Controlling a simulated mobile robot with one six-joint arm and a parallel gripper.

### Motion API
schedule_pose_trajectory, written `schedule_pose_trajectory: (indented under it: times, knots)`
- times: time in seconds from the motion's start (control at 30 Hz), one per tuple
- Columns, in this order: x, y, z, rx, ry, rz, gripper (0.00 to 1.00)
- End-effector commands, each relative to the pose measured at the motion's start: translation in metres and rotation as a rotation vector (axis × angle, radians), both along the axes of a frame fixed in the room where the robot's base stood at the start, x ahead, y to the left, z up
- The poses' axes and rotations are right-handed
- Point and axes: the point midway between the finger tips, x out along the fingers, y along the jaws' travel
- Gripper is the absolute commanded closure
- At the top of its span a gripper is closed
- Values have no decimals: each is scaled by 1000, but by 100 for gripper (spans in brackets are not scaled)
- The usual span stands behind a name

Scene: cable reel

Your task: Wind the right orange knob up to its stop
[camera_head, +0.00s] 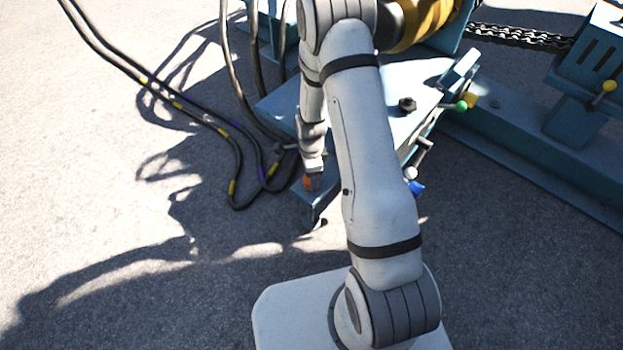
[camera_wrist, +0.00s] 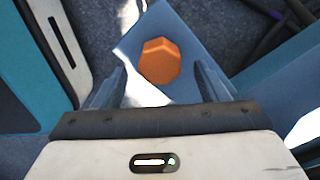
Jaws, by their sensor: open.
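An orange knob (camera_wrist: 160,61) with a faceted outline sits on a blue surface (camera_wrist: 205,25) in the wrist view. In the head view the orange knob (camera_head: 308,183) is a small patch at the lower left corner of the blue machine (camera_head: 285,100), partly hidden by my gripper. My gripper (camera_wrist: 160,82) is open, with one finger on each side of the knob in the wrist view. Gaps show between the knob and both fingers. Whether the fingertips are level with the knob or above it, I cannot tell. My gripper also shows in the head view (camera_head: 312,180).
Black cables (camera_head: 236,165) with yellow bands lie on the ground left of the machine. A green-tipped lever (camera_head: 461,106), a blue-tipped lever (camera_head: 416,187) and a black knob (camera_head: 407,104) are right of my arm. A chain (camera_head: 520,37) runs at the upper right.

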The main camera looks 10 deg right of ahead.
Motion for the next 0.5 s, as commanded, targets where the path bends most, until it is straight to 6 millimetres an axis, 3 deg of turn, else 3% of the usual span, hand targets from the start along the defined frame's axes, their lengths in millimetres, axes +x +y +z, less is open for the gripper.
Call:
schedule_pose_trajectory:
  times: [0.03,0.2,0.5]
  knots:
    - [0,0,-10,0,1,0,33]
    - [0,0,-24,0,0,0,33]
    - [0,-1,-26,0,0,0,33]
